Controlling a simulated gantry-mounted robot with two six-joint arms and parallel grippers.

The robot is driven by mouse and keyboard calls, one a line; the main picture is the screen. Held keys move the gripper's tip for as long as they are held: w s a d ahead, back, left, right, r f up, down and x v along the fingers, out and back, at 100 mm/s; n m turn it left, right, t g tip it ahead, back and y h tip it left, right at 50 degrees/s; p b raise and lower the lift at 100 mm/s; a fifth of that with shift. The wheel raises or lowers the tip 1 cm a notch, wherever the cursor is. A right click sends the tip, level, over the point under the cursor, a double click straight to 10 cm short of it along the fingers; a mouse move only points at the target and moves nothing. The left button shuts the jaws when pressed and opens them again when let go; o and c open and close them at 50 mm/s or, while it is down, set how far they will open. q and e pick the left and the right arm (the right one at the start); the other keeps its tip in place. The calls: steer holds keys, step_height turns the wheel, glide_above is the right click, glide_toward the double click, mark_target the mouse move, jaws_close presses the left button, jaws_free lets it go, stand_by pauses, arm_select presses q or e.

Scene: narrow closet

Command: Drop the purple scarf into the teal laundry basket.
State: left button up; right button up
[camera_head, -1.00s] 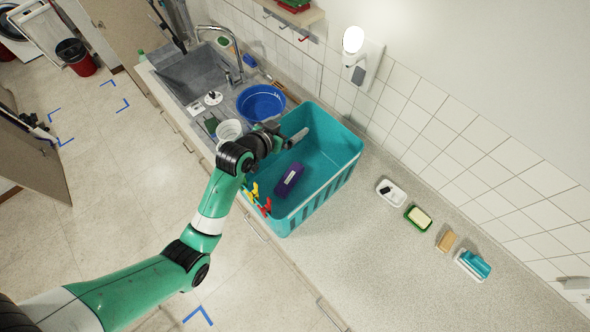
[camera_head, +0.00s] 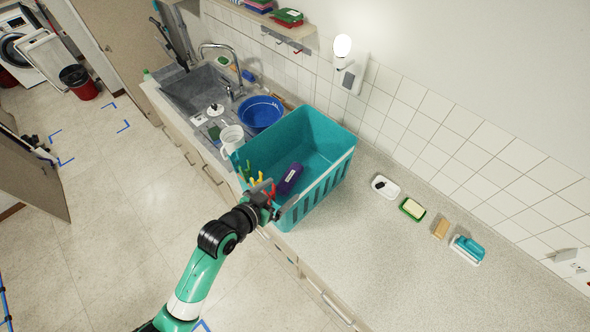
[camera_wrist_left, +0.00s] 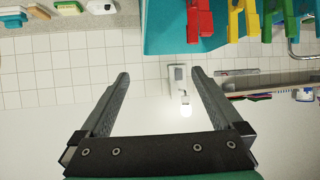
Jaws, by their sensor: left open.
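The teal laundry basket (camera_head: 325,192) stands on the counter beside the sink. The purple scarf (camera_head: 290,178), a small folded bundle with a pale label, lies inside the basket near its front wall. My left gripper (camera_head: 268,191) is open and empty at the basket's front side, close to the rim with the clothespins. In the left wrist view the open fingers (camera_wrist_left: 159,74) have nothing between them, and part of the basket (camera_wrist_left: 168,32) shows at the top. The scarf is hidden there. My right gripper is in neither view.
Colored clothespins (camera_head: 257,181) sit on the basket's front rim. A blue basin (camera_head: 260,111) and a white jug (camera_head: 231,138) stand behind it by the sink (camera_head: 195,88). Soap and brushes (camera_head: 440,229) line the wall.

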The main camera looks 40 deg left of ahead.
arm_select(q)
steer(key=s+d+f, duration=0.2)
steer(key=s+d, duration=0.1)
steer(key=s, duration=0.2)
steer(key=shift+d, duration=0.25)
steer(key=shift+f, duration=0.1)
steer(key=w+d+r+m+t+h, duration=0.1)
steer(key=w+d+r+t, duration=0.2)
steer(key=r, duration=0.9)
steer(key=w+r+t, duration=0.3)
steer(key=w+r, duration=0.1)
steer(key=r, duration=0.8)
steer(key=w+d+r+m+t+h, duration=0.1)
steer(key=w+d+r+t, duration=0.2)
steer(key=r, duration=0.9)
steer(key=s+r+t, duration=0.3)
steer(key=s+r, duration=0.2)
steer(key=r, duration=0.7)
steer(key=s+r+t+h, duration=0.1)
steer(key=s+r+t, duration=0.2)
steer(key=r, duration=0.8)
steer(key=shift+s+r, duration=0.4)
steer(key=shift+s, duration=0.85)
steer(key=shift+a, duration=0.1)
